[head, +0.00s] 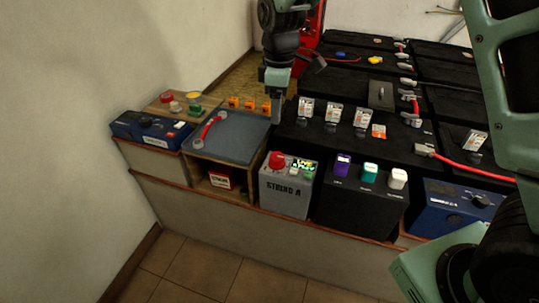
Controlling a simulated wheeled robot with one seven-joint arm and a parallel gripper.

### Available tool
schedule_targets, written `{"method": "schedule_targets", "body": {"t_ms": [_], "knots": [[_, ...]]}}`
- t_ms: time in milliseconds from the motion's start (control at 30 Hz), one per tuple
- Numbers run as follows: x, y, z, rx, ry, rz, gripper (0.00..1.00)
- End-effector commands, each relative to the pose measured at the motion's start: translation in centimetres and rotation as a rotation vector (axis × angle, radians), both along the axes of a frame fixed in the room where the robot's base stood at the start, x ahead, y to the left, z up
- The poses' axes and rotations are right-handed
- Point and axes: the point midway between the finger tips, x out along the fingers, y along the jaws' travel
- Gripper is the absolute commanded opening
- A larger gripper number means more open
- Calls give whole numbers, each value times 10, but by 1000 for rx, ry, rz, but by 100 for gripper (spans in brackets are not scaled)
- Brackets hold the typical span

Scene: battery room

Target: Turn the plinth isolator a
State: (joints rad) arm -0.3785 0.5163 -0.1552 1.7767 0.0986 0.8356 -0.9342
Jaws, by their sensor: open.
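Two blue boxes with dark rotary knobs stand along the front ledge: a left blue box (149,131) by the wall and a right blue box (455,207). Their labels are too small to read, so I cannot tell which is plinth isolator a. The right box shows a round black knob (480,201) on its top. A grey box (287,190) marked "STRING A" carries a red knob (277,161). My gripper (278,118) points down above the black battery tops, right of the grey tray and behind the grey box. It is open and appears empty, away from both blue boxes.
A black box (361,208) with purple, teal and white plugs stands right of the grey box. A grey tray (237,135) holds a red-handled tool (210,129). Black batteries (350,148) with tags and a red cable (470,168) fill the back. The tiled floor (215,275) in front is clear.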

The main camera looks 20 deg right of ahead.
Motion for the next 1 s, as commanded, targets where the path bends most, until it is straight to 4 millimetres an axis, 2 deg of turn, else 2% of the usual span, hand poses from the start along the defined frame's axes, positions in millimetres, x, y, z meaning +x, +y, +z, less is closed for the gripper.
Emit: {"method": "schedule_targets", "body": {"t_ms": [100, 267, 800, 1000], "knots": [[12, -8, -10, -16, -5, 24, 64], [12, -8, -26, -16, -2, 28, 64], [14, -10, -136, -17, -1, 27, 64], [15, -10, -166, -15, -3, 26, 64]]}}
